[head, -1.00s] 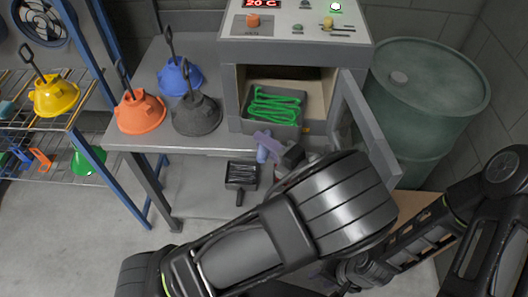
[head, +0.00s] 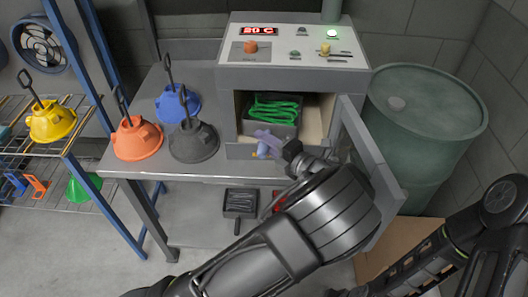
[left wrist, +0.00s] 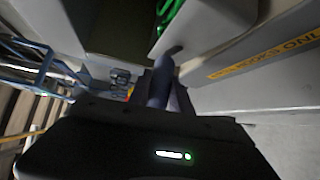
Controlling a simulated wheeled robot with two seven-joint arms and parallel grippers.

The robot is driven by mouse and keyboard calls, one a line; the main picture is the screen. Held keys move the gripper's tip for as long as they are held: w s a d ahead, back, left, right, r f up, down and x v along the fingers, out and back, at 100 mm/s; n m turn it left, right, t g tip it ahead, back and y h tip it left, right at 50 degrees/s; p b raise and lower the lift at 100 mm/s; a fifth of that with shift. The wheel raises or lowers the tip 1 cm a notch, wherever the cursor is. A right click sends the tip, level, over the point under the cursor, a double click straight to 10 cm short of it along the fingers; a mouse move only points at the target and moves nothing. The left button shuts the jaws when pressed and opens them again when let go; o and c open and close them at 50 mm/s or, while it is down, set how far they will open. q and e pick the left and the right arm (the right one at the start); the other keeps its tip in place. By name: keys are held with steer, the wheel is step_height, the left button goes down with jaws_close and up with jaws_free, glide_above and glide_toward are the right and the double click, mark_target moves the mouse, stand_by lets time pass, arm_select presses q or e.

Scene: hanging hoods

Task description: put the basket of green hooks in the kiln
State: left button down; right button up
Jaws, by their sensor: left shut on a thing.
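The grey basket (head: 283,130) of green hooks (head: 274,108) is inside the open chamber of the grey kiln (head: 292,52), near its left wall. My left gripper (head: 264,144) is at the front of the basket, shut on its front wall. In the left wrist view the gripper fingers (left wrist: 165,72) meet the basket wall (left wrist: 208,24), with green hooks (left wrist: 168,12) behind. The kiln door (head: 370,150) stands open to the right, close beside my left arm. The basket's underside is hidden. My right arm shows at the right, but its gripper is out of view.
Orange (head: 137,139), blue (head: 178,103) and dark grey (head: 194,141) hoods stand on the bench left of the kiln. A green drum (head: 425,125) stands right of the door. A black tray (head: 240,203) lies below the bench. Chamber space is free right of the basket.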

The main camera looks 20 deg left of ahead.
arm_select(q)
steer(key=shift+w+a, duration=0.15)
steer(key=shift+w, duration=0.2)
steer(key=shift+f, duration=0.15)
steer(key=shift+s+f, duration=0.1)
steer(key=shift+f, duration=0.15)
steer(key=c, duration=1.1)
jaws_free()
steer(key=shift+f, duration=0.15)
